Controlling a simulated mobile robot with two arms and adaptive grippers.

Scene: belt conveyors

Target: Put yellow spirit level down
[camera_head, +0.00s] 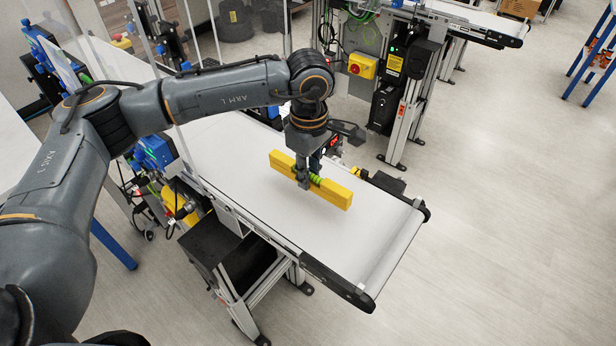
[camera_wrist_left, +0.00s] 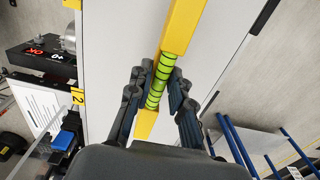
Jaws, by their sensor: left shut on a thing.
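The yellow spirit level (camera_head: 333,193) is a long yellow bar with a green vial at its middle. My left gripper (camera_head: 304,180) is shut on it near the green vial. The level is over the white conveyor belt (camera_head: 262,210); I cannot tell whether it touches the belt or hangs just above it. In the left wrist view, the level (camera_wrist_left: 183,25) runs up between the fingers of my left gripper (camera_wrist_left: 158,90), with the green vial between them. My right gripper is not in view.
The belt is clear around the level and ends at a roller (camera_head: 395,250) on the right. A second conveyor (camera_head: 465,22) with a yellow-and-red switch box (camera_head: 363,66) stands behind. A blue-legged rack (camera_head: 590,55) stands at the far right.

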